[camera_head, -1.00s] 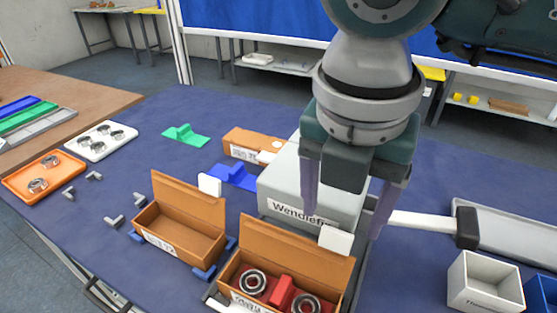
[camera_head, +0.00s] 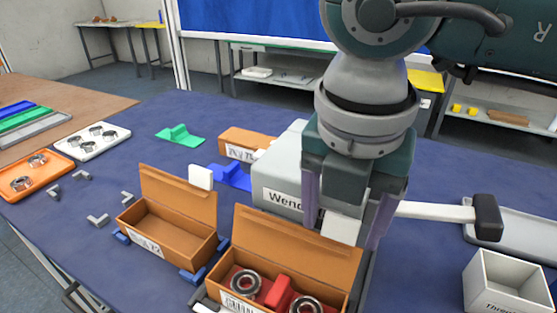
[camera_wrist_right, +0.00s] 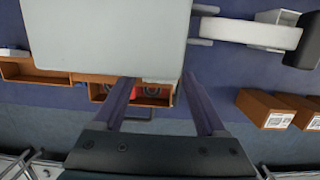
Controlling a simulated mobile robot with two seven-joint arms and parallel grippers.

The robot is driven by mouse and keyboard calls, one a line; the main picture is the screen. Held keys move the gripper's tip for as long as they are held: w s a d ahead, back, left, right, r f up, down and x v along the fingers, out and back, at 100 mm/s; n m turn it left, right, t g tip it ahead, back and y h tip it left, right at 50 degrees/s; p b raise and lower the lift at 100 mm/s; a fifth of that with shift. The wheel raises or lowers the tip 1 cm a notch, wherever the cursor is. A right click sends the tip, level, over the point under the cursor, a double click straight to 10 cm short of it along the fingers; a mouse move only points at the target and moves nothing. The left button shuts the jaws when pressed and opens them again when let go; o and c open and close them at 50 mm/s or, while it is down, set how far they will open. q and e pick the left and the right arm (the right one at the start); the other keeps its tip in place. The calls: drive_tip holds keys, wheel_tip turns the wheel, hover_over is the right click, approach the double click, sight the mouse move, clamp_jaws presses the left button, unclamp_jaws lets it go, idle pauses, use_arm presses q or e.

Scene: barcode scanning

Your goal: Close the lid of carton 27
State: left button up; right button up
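Two orange-brown cartons stand open, with their lids raised at the back. The front carton (camera_head: 333,302) holds a red insert with two bearings; its lid (camera_head: 295,245) has a white tab (camera_head: 341,227) on its upper right edge. The left carton (camera_head: 160,243) is empty, with its lid (camera_head: 178,197) up and a white tab (camera_head: 201,177) on it. I cannot clearly read which label says 27. My right gripper (camera_head: 346,222) points down with fingers apart, by the front carton's tab. The wrist view (camera_wrist_right: 163,105) also shows its fingers apart and empty. My left gripper is out of view.
A grey machine (camera_head: 277,180) stands behind the front carton. A closed carton (camera_head: 236,142) lies farther back. A white-handled tool (camera_head: 435,210) with a dark head and a white bin (camera_head: 507,283) are on the right. Trays of bearings (camera_head: 37,172) lie left.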

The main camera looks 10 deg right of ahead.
sight(333, 259)
drive_tip(key=shift+s+d+f, duration=0.1)
drive_tip(key=shift+s+f, duration=0.2)
drive_tip(key=shift+f, duration=0.35)
drive_tip(key=shift+s+a+r+p, duration=0.2)
drive_tip(key=shift+s+a+p, duration=0.25)
drive_tip(key=shift+p, duration=0.05)
drive_tip(key=shift+s+a+f, duration=0.2)
drive_tip(key=shift+s+a, duration=0.45)
drive_tip(key=shift+s, duration=0.35)
drive_tip(key=shift+s+a+f, duration=0.15)
drive_tip(key=shift+s+a, duration=0.3)
drive_tip(key=shift+c, duration=1.1)
drive_tip(key=shift+s+a+p, duration=0.2)
drive_tip(key=shift+a+p, duration=0.05)
drive_tip(key=shift+p, duration=0.05)
drive_tip(key=shift+c, duration=1.3)
drive_tip(key=shift+w+d, duration=0.1)
drive_tip(key=shift+d, duration=0.05)
drive_tip(key=o, duration=0.6)
drive_tip(key=shift+r, duration=0.2)
drive_tip(key=shift+o, duration=0.6)
